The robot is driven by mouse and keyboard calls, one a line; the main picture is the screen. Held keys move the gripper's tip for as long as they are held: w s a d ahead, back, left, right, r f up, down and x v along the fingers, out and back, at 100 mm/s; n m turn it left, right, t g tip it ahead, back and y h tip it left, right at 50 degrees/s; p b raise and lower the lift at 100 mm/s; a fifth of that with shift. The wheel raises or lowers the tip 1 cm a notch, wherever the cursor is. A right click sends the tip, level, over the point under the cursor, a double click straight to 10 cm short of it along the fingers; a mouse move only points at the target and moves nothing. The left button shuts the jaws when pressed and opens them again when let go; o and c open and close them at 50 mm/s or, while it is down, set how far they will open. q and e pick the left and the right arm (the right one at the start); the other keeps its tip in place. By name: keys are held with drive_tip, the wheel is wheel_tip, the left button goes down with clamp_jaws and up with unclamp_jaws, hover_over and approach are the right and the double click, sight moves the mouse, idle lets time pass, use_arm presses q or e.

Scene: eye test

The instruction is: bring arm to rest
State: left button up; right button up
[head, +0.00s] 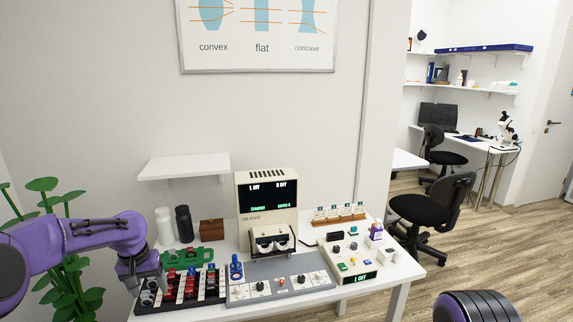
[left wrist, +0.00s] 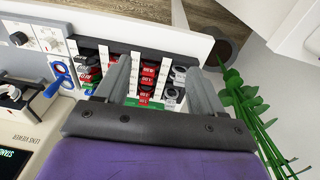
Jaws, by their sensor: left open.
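My left arm (head: 95,232) is purple and comes in from the left. My left gripper (head: 148,284) is over the left end of the black lens rack (head: 222,294), at the table's left side. In the left wrist view its two grey fingers (left wrist: 158,68) are spread apart with nothing held between them. The rack with red-labelled and dark pieces (left wrist: 148,75) lies beyond and between the fingers. I cannot tell whether the fingers touch the rack. My right gripper is not in view.
The white table (head: 398,272) carries a beige lens viewer (head: 267,188), a grey panel with knobs (head: 312,285), a blue clamp-like piece (head: 236,267) and a green holder (head: 187,257). A plant (head: 70,265) stands behind my left arm. A shelf (head: 184,166) juts from the wall. Office chairs stand right.

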use_arm(q)
drive_tip(key=w+d+f+n+t, duration=0.2)
drive_tip(key=w+d+f+t, duration=0.1)
drive_tip(key=d+f+t, duration=0.15)
drive_tip(key=s+d+f+n+t, duration=0.1)
drive_tip(key=s+f, duration=0.2)
drive_tip(key=f, duration=0.3)
drive_tip(key=s+d+f, duration=0.1)
drive_tip(key=s+f, duration=0.2)
drive_tip(key=f, duration=0.2)
drive_tip(key=s+f+g+y+b, duration=0.1)
drive_tip(key=s+f, duration=0.3)
drive_tip(key=s, duration=0.8)
drive_tip(key=s+f+g+y+b, duration=0.1)
drive_tip(key=s+f, duration=0.3)
drive_tip(key=s, duration=0.8)
drive_tip(key=s+f+n+g+y, duration=0.1)
drive_tip(key=s+f, duration=0.3)
drive_tip(key=s, duration=0.9)
drive_tip(key=shift+a+f+y+b, duration=0.15)
drive_tip(key=shift+y+b, duration=0.15)
drive_tip(key=shift+b, duration=0.1)
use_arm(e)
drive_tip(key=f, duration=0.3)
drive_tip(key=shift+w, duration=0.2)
